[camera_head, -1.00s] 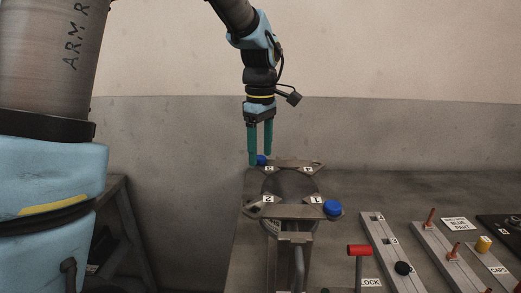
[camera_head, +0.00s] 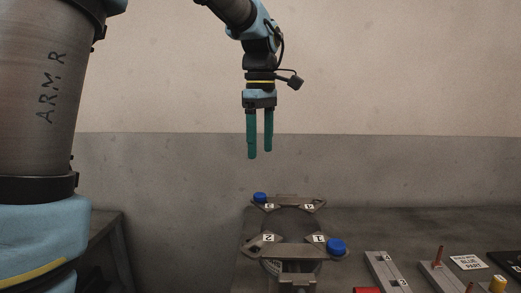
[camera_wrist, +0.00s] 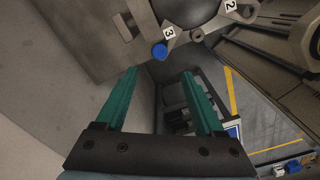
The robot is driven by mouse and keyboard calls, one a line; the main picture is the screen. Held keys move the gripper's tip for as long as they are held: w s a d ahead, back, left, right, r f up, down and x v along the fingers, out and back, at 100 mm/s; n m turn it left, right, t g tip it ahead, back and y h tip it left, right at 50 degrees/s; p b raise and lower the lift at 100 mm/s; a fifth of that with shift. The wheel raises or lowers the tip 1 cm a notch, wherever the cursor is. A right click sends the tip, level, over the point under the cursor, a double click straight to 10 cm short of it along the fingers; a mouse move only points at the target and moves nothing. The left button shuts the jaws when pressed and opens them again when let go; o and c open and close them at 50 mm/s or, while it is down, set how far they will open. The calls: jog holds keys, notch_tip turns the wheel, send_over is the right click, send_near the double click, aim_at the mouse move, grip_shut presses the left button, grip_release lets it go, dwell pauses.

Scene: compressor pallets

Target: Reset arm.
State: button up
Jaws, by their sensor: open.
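My gripper (camera_head: 259,152) hangs with its two green fingers pointing down, apart and empty, in the air above the far end of the compressor fixture. In the wrist view my gripper (camera_wrist: 160,75) also shows nothing between its fingers. The compressor fixture (camera_head: 290,250) stands on the table with numbered corner plates. One blue cap (camera_head: 260,197) sits at its far left corner, below the gripper; in the wrist view that blue cap (camera_wrist: 160,51) lies beside the label 3. Another blue cap (camera_head: 336,246) sits at the near right corner beside label 1.
A grey rail (camera_head: 387,270) and a second rail with orange pegs (camera_head: 438,256) lie on the table at the right. A "blue part" label (camera_head: 467,262) and a yellow cap (camera_head: 497,284) are farther right. A red handle (camera_head: 367,290) shows at the bottom edge. The air around the gripper is clear.

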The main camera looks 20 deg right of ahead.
jog(key=w+a+f+m, duration=0.1)
jog(key=a+f+m, duration=0.1)
jog(key=a+f, duration=0.55)
jog(key=w+a+f+m, duration=0.2)
jog(key=a+f, duration=0.3)
jog(key=a, duration=0.5)
jog(key=s+a+f+m, duration=0.2)
jog(key=s+a+f, duration=0.1)
jog(key=a, duration=0.3)
jog(key=s+a+f+m+t, duration=0.1)
jog(key=s+a+f+m, duration=0.1)
jog(key=a+f, duration=0.3)
jog(key=shift+s+a+t, duration=0.3)
jog(key=shift+s+a, duration=0.55)
jog(key=shift+s, duration=0.05)
